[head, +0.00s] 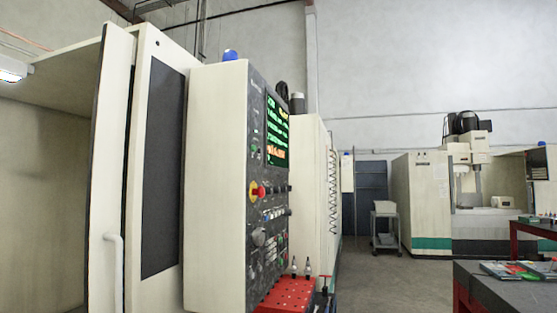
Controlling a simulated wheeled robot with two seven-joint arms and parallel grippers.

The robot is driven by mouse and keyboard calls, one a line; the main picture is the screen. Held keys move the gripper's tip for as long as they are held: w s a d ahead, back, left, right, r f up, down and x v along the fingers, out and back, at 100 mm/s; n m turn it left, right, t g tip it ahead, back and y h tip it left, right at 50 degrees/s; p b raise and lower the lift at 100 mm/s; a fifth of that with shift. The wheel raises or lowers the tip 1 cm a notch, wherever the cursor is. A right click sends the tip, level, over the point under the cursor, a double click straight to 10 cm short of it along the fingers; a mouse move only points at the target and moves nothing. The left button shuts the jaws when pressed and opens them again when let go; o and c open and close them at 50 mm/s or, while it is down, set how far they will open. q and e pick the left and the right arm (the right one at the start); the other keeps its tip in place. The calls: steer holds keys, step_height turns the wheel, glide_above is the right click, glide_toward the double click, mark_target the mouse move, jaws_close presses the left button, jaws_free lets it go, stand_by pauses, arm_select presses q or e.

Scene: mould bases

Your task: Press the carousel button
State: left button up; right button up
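A beige machine stands at the left, with a dark control panel (268,190) on its right-facing side. The panel carries a lit screen (277,132) with green and orange text, a red and yellow emergency stop knob (257,191), and rows of small buttons and dials (272,238) below it. The panel is seen at a steep angle, and the labels are too small to read, so I cannot tell which one is the carousel button. Neither of my grippers is in view.
The machine's door with a white handle (113,270) is at the left. A red perforated tray (283,295) with upright tool holders sits below the panel. A dark-topped table (508,290) is at the lower right. Grey floor (385,275) lies open between them.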

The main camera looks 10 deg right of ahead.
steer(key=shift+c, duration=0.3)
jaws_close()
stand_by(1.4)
